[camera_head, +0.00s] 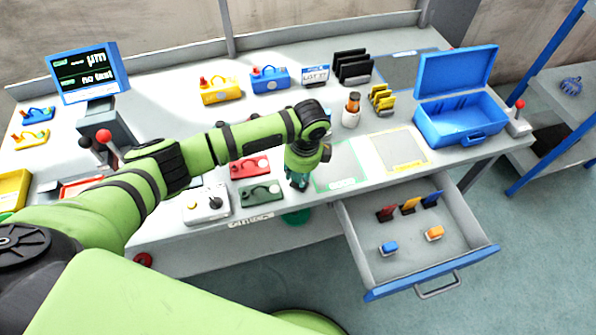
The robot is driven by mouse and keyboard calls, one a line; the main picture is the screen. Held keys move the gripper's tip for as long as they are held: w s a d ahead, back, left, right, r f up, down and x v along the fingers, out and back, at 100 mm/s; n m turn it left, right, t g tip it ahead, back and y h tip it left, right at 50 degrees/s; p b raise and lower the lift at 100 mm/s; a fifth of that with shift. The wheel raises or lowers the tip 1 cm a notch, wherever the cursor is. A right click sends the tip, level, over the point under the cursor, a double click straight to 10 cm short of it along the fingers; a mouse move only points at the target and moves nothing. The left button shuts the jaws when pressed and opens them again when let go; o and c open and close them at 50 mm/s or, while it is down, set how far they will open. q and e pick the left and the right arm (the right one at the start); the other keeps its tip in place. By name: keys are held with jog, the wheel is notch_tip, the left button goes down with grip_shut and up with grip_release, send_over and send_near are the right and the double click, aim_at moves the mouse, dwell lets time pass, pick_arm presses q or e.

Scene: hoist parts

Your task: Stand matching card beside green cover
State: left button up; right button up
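A green cover (262,193) with a dark handle lies near the table's front edge. My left gripper (298,182) points down just to the right of it, above the table. Its fingers are small and dark, so I cannot tell whether they are open or hold anything. I see no clearly green card. My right gripper is not in view.
A red cover (249,168) lies behind the green one, and a white control box (206,204) lies left. A green-outlined area (340,168) and a yellow-outlined area (400,150) are bare. An open blue case (455,128) stands right. The drawer (372,262) juts out in front.

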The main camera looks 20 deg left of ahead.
pick_arm(q)
notch_tip(320, 180, up, 12)
jog(key=d+b, duration=0.1)
jog(key=shift+s+d+r, duration=0.15)
jog(key=shift+d, duration=0.1)
dwell(0.4)
